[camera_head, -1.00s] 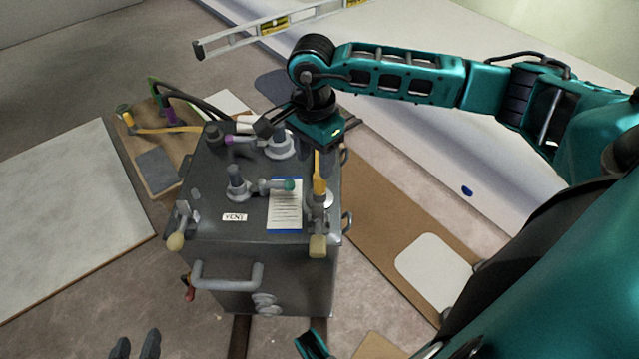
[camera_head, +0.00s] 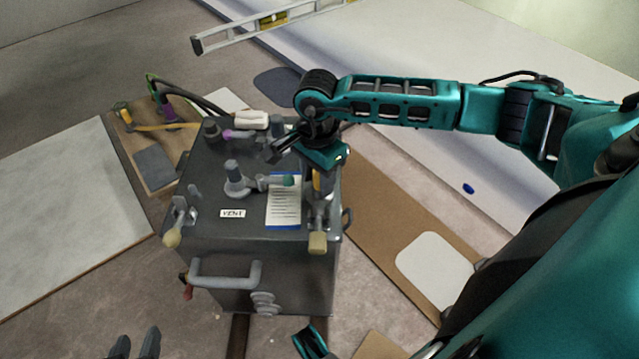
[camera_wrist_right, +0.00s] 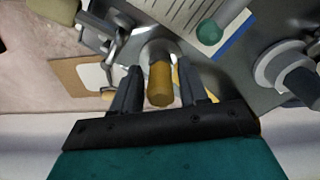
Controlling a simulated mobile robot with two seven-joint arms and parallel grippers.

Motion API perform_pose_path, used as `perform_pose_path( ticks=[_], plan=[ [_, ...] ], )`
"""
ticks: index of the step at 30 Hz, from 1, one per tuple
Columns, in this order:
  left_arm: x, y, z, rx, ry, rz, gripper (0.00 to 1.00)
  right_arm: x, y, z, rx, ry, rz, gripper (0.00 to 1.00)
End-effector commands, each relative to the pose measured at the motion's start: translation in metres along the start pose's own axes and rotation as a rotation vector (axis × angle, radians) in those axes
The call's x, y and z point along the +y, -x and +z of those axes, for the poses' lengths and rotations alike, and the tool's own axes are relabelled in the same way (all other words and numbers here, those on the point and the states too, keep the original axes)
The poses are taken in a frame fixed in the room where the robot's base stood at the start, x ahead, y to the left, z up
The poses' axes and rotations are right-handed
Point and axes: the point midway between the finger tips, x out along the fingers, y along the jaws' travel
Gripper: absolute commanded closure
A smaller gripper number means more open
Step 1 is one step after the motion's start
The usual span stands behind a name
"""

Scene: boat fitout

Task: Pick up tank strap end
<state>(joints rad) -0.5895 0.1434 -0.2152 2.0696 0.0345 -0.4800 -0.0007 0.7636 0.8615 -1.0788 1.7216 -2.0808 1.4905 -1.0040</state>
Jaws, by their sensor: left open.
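I cannot tell for sure which part is the tank strap end. The grey tank (camera_head: 262,262) has a grey bracket with a beige end (camera_head: 172,237) at its left edge and a fitting with a beige block (camera_head: 317,243) at its right edge. My right gripper (camera_head: 319,172) is over the tank's right side. In the right wrist view its open fingers (camera_wrist_right: 158,90) stand either side of a yellow cylinder (camera_wrist_right: 160,84), with gaps beside it. In the head view that cylinder is mostly hidden. My left gripper (camera_head: 135,345) is open and empty at the bottom edge, low in front of the tank.
Grey pipe fittings (camera_head: 235,180) and a white sheet with writing (camera_head: 284,205) are on the tank top. A brown board with tools (camera_head: 155,170) lies behind left. A pale panel (camera_head: 65,210) lies at left.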

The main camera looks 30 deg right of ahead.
Motion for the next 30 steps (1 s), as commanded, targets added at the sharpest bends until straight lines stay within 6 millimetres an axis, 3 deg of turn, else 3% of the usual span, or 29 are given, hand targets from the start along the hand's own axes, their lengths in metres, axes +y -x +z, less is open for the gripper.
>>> perform_pose_path(
  ticks=[2,13,23,30],
  plan=[
    [0.000,0.000,-0.001,0.002,0.000,0.000,0.57,0.000,0.000,0.000,0.000,0.000,0.000,0.65],
    [-0.001,0.000,-0.001,0.001,-0.006,0.000,0.57,0.000,0.000,0.000,0.000,0.000,0.000,1.00],
    [-0.002,0.001,0.000,-0.001,-0.011,0.001,0.57,0.000,0.002,0.000,0.000,0.000,-0.001,1.00],
    [-0.001,0.005,-0.004,-0.004,-0.010,0.001,0.57,-0.001,0.022,0.000,0.000,0.000,-0.003,1.00]
  ],
)
